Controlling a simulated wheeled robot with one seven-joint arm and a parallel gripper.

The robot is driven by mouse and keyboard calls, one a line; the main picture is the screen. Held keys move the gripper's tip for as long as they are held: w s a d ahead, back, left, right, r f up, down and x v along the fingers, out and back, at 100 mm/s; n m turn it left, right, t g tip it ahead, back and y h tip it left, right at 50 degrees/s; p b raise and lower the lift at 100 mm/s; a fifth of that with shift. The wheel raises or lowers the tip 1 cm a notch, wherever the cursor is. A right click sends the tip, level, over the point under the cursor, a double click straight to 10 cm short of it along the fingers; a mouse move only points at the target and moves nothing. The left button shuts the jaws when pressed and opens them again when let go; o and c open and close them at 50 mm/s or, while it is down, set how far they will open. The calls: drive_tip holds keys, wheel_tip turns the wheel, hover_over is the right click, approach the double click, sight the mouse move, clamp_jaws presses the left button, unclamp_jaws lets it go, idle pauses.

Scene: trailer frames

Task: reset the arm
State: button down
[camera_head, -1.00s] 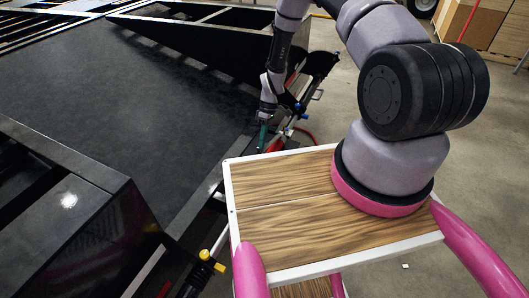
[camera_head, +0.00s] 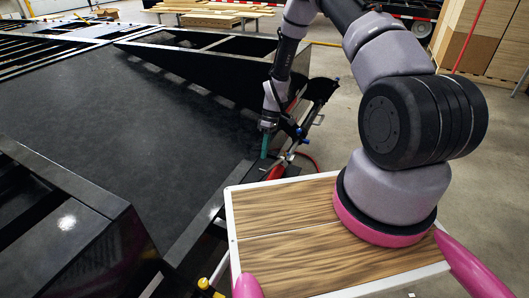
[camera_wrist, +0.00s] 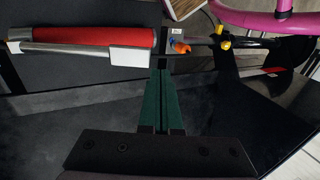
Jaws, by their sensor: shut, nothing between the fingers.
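My gripper (camera_head: 265,145) has dark green fingers and hangs beside the black trailer frame (camera_head: 120,100), pointing down. In the wrist view its two fingers (camera_wrist: 162,85) lie together with nothing between them. My arm reaches forward from its mount on the wood-topped base, bent at the elbow. The fingertips appear close to a dark edge of the trailer; whether they touch it cannot be told.
The wrist view shows a red cylinder (camera_wrist: 100,37) with a white label near the fingertips, and orange and yellow fittings (camera_wrist: 180,47). Stacked lumber (camera_head: 205,12) and wooden crates (camera_head: 490,40) stand behind. Concrete floor (camera_head: 345,110) lies open right of the trailer.

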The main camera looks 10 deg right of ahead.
idle(0.3)
drive_tip(key=d+r+m+t, duration=0.3)
drive_tip(key=r, duration=1.5)
drive_tip(key=d+r+m+t, duration=0.2)
drive_tip(key=r+m, duration=0.2)
drive_tip(key=r, duration=1.5)
drive_tip(key=s+d+r+m+t, duration=0.2)
drive_tip(key=s+r+m+t, duration=0.1)
drive_tip(key=s+r, duration=0.5)
drive_tip(key=s+d+r+m+t, duration=0.2)
drive_tip(key=s+r+m, duration=0.3)
drive_tip(key=s+r, duration=0.4)
drive_tip(key=s, duration=0.5)
drive_tip(key=shift+s+r+t+h, duration=0.15)
drive_tip(key=shift+r+t+h, duration=0.1)
drive_tip(key=shift+t+h, duration=0.15)
